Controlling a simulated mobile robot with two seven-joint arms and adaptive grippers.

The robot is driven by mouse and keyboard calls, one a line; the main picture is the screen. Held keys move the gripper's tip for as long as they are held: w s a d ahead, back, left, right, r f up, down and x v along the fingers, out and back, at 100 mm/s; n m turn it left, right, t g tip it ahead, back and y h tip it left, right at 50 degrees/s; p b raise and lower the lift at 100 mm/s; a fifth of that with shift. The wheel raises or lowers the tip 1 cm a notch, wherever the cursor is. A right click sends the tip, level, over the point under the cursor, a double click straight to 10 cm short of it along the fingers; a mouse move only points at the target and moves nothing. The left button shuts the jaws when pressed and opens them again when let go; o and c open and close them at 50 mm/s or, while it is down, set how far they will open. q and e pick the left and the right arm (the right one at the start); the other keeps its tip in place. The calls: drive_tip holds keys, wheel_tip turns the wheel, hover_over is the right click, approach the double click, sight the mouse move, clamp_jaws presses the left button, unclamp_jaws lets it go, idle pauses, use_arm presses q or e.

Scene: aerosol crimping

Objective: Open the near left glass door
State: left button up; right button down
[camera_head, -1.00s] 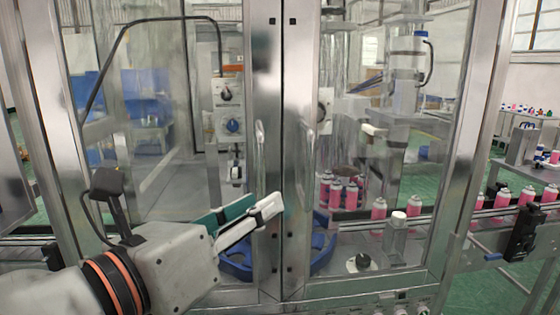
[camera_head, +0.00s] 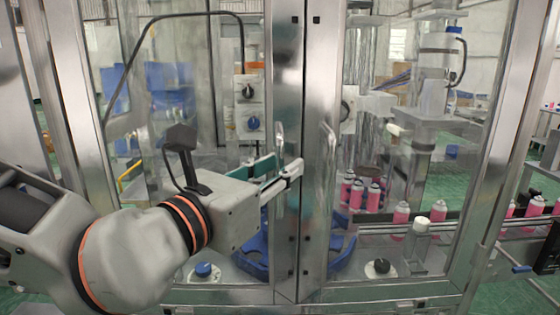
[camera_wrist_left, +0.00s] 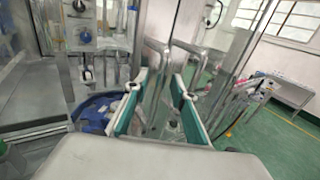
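The near left glass door (camera_head: 200,110) is a clear pane in a metal frame. It stands shut beside the right glass door (camera_head: 410,160). Its upright metal handle (camera_head: 279,142) is near the middle posts. My left gripper (camera_head: 287,166) is at the lower part of this handle, with its teal-lined fingers apart. In the left wrist view, my left gripper (camera_wrist_left: 160,82) is open, and upright metal bars show between and beyond its fingers. I cannot tell whether the fingers touch the handle. My right gripper is not in view.
The right door has its own handle (camera_head: 328,155) close by. Behind the glass are a blue guide wheel (camera_head: 258,258), pink cans (camera_head: 401,214) on a conveyor and a control box (camera_head: 249,100). A blue knob (camera_head: 203,270) sits low behind the left pane.

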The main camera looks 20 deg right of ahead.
use_arm(q)
drive_tip(key=shift+w+d, duration=0.2)
drive_tip(key=shift+d, duration=0.05)
clamp_jaws()
drive_tip(key=shift+s, duration=0.1)
